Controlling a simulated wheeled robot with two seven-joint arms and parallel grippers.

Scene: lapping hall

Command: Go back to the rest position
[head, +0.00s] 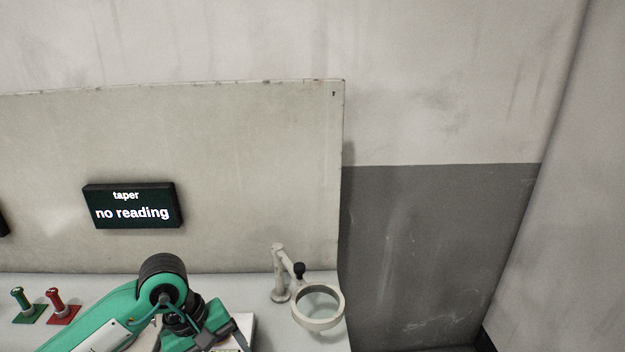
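A green and black arm of mine (163,285) comes in from the lower left and bends down at a black joint. I take it as my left arm. Its gripper end (226,334) is at the bottom edge, over a pale flat item (247,325) on the bench. The fingertips are cut off or hidden, so I cannot tell whether it is open or what it holds. My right gripper is not in view.
The pale bench (240,286) carries a ring magnifier on a stand (320,323) at its right end. A green-handled piece (24,306) and a red-handled piece (62,306) stand at left. A display (132,205) on the back panel (255,150) reads "taper no reading".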

